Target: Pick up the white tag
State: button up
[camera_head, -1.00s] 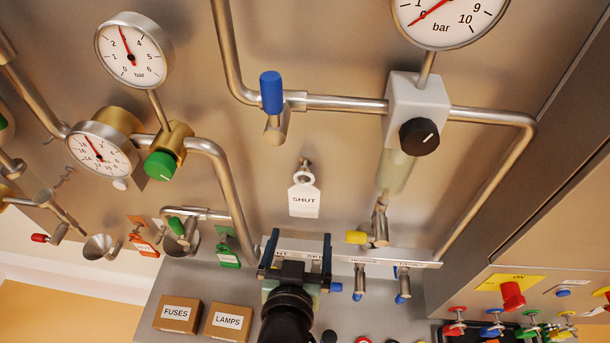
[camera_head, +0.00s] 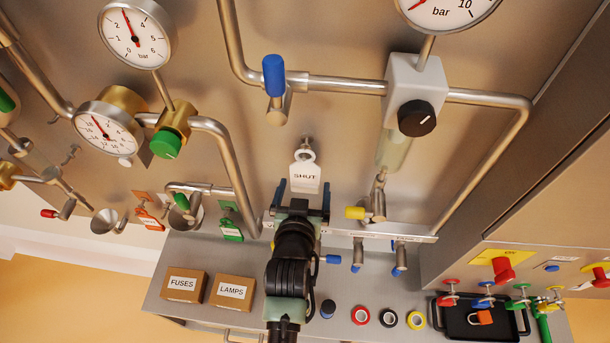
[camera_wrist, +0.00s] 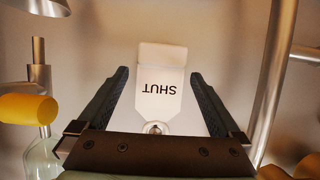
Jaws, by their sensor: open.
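The white tag (camera_head: 305,178), lettered "SHUT", hangs by its ring from a peg on the back panel. In the head view my gripper (camera_head: 303,184) is just below and in front of it, its two fingers pointing up at the tag's lower part. In the wrist view the tag (camera_wrist: 161,85) shows upside down between the two open fingers of my gripper (camera_wrist: 158,78), with a gap on each side. The fingers do not visibly touch it.
A blue-handled valve (camera_head: 274,78) is above left of the tag. A yellow-handled valve (camera_head: 362,212) is close on the right, also in the wrist view (camera_wrist: 28,109). Boxes (camera_head: 183,285) stand on the shelf below.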

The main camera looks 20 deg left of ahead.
aim_at(305, 182)
jog(key=shift+x, duration=1.7)
jog(key=c, duration=1.2)
jog(key=shift+r, duration=0.1)
